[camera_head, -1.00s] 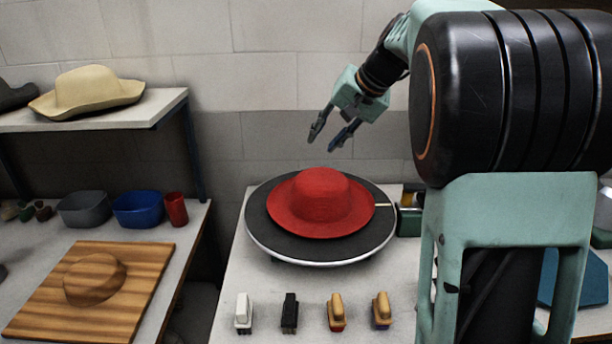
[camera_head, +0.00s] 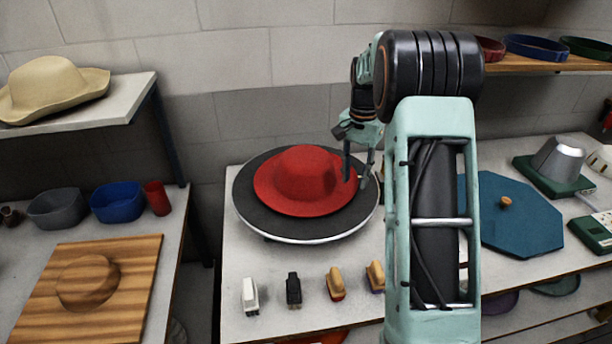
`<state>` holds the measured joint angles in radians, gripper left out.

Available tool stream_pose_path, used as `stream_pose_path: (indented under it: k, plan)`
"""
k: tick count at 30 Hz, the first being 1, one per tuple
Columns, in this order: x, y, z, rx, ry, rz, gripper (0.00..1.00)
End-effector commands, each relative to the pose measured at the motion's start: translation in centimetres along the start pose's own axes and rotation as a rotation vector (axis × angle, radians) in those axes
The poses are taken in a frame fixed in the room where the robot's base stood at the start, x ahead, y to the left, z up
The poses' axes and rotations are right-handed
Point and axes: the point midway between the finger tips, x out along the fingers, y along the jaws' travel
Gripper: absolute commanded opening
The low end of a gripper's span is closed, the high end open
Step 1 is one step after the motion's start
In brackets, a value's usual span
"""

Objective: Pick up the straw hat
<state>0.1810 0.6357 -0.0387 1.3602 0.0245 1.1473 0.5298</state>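The straw hat (camera_head: 52,88) is a cream, wide-brimmed hat on the white shelf (camera_head: 112,108) at the upper left. A red hat (camera_head: 304,176) rests on a round dark turntable (camera_head: 250,208) with a pale rim on the middle table. My gripper (camera_head: 357,180) points down at the right side of the red hat's brim, far to the right of the straw hat. Its fingers are spread apart. Whether a finger touches the red brim I cannot tell. My arm hides part of the table right of the turntable.
A wooden board (camera_head: 130,270), grey bowl (camera_head: 56,208), blue bowl (camera_head: 118,202) and red cup (camera_head: 157,198) are at left. A blue octagonal board (camera_head: 520,225) lies at right.

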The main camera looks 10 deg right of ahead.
Motion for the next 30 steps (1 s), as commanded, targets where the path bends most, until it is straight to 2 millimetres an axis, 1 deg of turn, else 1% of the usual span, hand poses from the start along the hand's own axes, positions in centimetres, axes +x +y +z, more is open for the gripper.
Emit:
stream_pose_path:
  k: [5, 12, 15, 23, 30]
  plan:
    - [1.2, -0.1, 0.0, 0.0, -0.002, 0.0, 0.29]
    - [4.7, -0.3, -0.1, 0.001, -0.002, 0.0, 0.29]
    - [5.6, -0.3, -0.1, 0.0, 0.0, -0.001, 0.29]
    - [5.8, -0.4, -0.1, 0.0, 0.001, -0.002, 0.29]
    - [5.8, -0.4, -0.1, -0.001, 0.001, -0.002, 0.02]
